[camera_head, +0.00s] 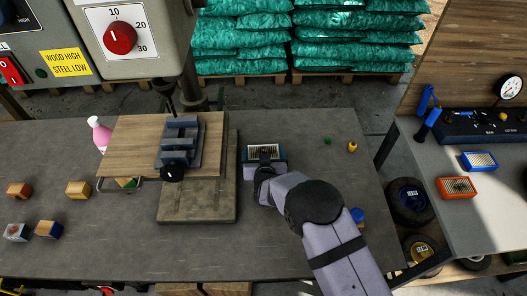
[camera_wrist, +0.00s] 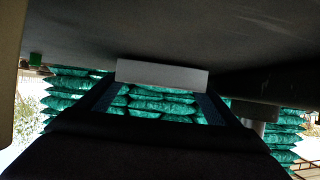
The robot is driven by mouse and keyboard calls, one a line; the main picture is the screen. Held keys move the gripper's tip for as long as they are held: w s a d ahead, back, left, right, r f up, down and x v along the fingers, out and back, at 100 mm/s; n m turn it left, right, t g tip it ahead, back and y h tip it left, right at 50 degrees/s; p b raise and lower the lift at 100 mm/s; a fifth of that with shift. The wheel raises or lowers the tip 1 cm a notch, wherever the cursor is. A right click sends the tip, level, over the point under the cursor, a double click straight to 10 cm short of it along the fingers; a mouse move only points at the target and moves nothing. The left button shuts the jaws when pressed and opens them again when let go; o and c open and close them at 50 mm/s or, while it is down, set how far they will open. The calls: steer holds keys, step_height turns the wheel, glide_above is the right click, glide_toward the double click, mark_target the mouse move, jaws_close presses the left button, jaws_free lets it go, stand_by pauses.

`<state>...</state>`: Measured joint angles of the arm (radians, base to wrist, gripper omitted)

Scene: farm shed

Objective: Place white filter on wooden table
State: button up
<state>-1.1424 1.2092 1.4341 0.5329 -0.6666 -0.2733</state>
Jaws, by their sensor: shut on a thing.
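My gripper (camera_head: 263,172) reaches in from the lower right in the head view and is shut on a filter (camera_head: 252,152). In the wrist view a pale grey-white block (camera_wrist: 162,74), apparently the filter, shows between the dark fingers, close to the dark bench surface. I cannot tell whether it touches the bench. The bench (camera_head: 300,230) has a dark grey top.
A drill press vise (camera_head: 183,140) on a wooden board (camera_head: 135,135) stands left of the gripper. Small blocks lie at far left. A green piece (camera_head: 327,141) and yellow piece (camera_head: 352,146) lie right. A side table (camera_head: 495,205) holds a blue filter (camera_head: 479,161) and orange filter (camera_head: 457,188).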

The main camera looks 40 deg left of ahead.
steer(key=shift+f, duration=0.1)
steer(key=shift+f, duration=0.15)
steer(key=o, duration=0.9)
steer(key=shift+o, duration=0.2)
steer(key=shift+b+v, duration=0.8)
steer(key=shift+v, duration=2.9)
